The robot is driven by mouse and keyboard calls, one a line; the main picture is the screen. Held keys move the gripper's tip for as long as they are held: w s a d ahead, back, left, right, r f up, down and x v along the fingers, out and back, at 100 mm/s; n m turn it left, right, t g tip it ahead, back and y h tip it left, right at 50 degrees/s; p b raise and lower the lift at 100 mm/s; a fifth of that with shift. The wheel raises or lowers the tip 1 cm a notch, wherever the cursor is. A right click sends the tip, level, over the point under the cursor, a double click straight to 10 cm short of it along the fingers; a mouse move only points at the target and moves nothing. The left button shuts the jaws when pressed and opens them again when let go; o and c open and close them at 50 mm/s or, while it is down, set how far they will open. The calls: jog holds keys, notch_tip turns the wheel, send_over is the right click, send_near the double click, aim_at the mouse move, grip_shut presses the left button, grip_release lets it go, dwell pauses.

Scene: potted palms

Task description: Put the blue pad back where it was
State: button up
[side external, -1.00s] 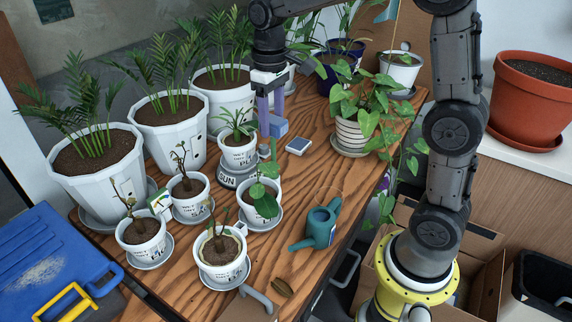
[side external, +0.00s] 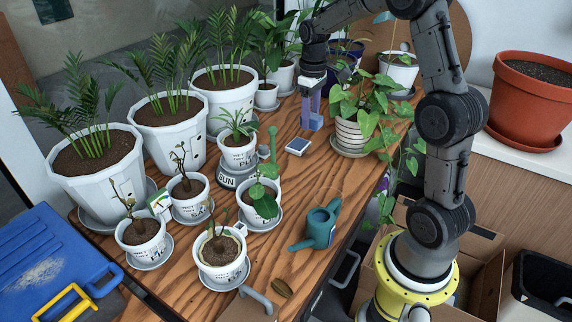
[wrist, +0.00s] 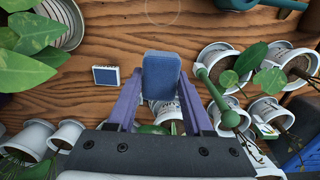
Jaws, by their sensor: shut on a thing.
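The blue pad (wrist: 162,76) is a rounded block between the two purple fingers of my gripper (wrist: 162,92) in the wrist view. In the side external view, my gripper (side external: 311,104) points down at the back of the wooden table, shut on the blue pad (side external: 313,122). The pad appears to be just above the wood; I cannot tell whether it touches. A small square box (side external: 297,146) with a dark blue top and white edge lies on the table, nearer the camera; it shows left of my gripper in the wrist view (wrist: 105,76).
A trailing leafy plant in a ribbed white pot (side external: 350,136) stands right of my gripper. Potted palms (side external: 168,138) and small mug-like pots (side external: 188,200) fill the left. A teal watering can (side external: 318,228) is in front. Bare wood (side external: 310,180) lies in the middle.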

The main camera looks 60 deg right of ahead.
notch_tip(320, 180, down, 10)
send_over(285, 163)
jog(key=f, duration=0.9)
jog(key=shift+s+a+f, duration=0.1)
jog(key=shift+s+a, duration=0.05)
jog(key=shift+s, duration=0.15)
jog(key=shift+w+f, duration=0.15)
jog(key=shift+f, duration=0.05)
jog(key=shift+w+f, duration=0.1)
jog(key=shift+f, duration=1.5)
jog(key=shift+f, duration=0.2)
jog(key=o, duration=1.2)
jog(key=shift+r, duration=0.15)
